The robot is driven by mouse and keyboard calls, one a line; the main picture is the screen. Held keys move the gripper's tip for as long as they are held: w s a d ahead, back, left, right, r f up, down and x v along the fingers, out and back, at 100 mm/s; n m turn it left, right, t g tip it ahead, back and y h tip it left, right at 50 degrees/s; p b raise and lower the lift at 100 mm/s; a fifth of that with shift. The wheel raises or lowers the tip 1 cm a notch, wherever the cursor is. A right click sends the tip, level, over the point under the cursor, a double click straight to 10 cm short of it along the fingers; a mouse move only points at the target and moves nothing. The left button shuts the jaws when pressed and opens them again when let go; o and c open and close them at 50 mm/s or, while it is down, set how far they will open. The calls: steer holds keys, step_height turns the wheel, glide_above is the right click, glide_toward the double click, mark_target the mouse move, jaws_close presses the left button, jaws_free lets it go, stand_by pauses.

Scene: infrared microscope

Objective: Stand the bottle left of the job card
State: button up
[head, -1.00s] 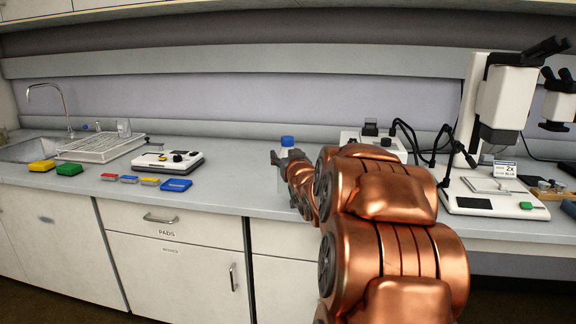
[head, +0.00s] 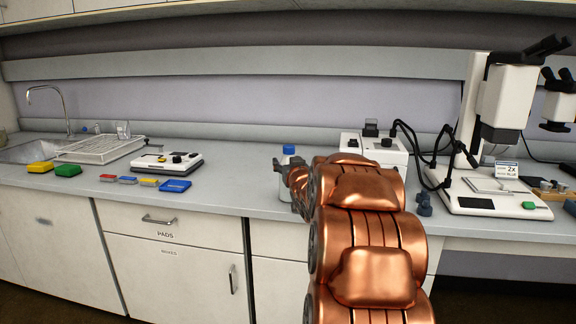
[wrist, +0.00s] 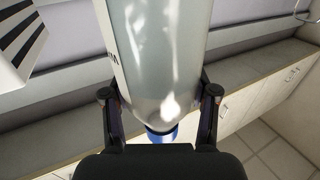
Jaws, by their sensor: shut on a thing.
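A clear bottle with a blue cap (head: 288,149) is at mid-counter in the head view, partly hidden by my gripper (head: 284,172). In the wrist view the bottle (wrist: 160,60) fills the middle between the two fingers of my gripper (wrist: 158,98), which is shut on it. Its blue cap (wrist: 162,136) shows low in that view. I cannot tell whether its base touches the counter. A small white card reading "2x" and "BLUE" (head: 506,170), seemingly the job card, stands at the microscope's base on the right.
The microscope (head: 505,100) stands right, with a white box (head: 385,150) and black cables left of it. Small dark blue objects (head: 423,204) sit beside its base. A white device (head: 166,162), coloured pads and a rack (head: 100,149) lie left. Counter (head: 235,185) left of the bottle is clear.

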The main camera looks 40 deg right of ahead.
steer(key=o, duration=1.4)
steer(key=shift+p+v, duration=0.9)
steer(key=shift+v, duration=5.1)
steer(key=shift+r, duration=0.1)
